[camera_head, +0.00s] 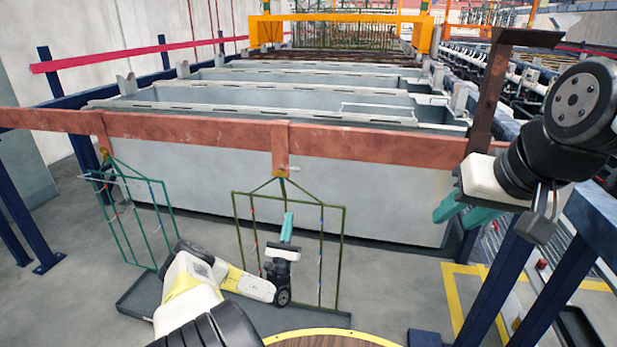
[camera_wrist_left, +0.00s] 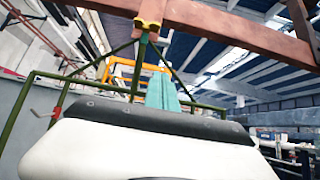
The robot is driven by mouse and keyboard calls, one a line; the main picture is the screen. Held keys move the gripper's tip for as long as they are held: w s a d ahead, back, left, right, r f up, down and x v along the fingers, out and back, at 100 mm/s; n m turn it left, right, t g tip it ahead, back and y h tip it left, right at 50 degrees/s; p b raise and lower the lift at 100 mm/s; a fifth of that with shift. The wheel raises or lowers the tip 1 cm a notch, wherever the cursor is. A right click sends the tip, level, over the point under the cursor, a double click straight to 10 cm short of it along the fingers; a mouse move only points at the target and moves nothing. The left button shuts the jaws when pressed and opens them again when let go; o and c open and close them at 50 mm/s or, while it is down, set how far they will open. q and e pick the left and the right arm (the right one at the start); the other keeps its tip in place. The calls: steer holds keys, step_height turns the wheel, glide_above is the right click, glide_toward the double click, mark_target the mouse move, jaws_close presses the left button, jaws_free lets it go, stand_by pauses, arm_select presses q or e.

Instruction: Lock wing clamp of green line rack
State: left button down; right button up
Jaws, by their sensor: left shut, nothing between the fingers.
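An olive-green wire rack (camera_head: 343,240) hangs by a yellow hook (camera_head: 281,172) from a copper-coloured bracket (camera_head: 280,140) on the rust-red bar. A small pale lever (camera_head: 294,168), perhaps the wing clamp, sticks out right of the bracket. A teal-green rack (camera_head: 125,176) hangs further left. My left gripper (camera_head: 287,222) points up in front of the olive rack, below the hook; its teal fingers are shut and empty. The left wrist view shows the fingers (camera_wrist_left: 162,92) below the yellow hook (camera_wrist_left: 148,25). My right gripper (camera_head: 463,212) is open and empty at the right.
The rust-red bar (camera_head: 380,146) runs across the view in front of grey tanks (camera_head: 300,103). A dark tray (camera_head: 137,297) lies on the floor under the racks. Blue posts (camera_head: 505,270) stand at the right. The floor between the right rack and the posts is clear.

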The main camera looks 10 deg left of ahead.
mark_target(285, 172)
arm_select(q)
steer(key=s+r+x, duration=0.2)
steer(key=x, duration=1.1)
steer(key=shift+s+y, duration=0.1)
steer(key=shift+y, duration=0.2)
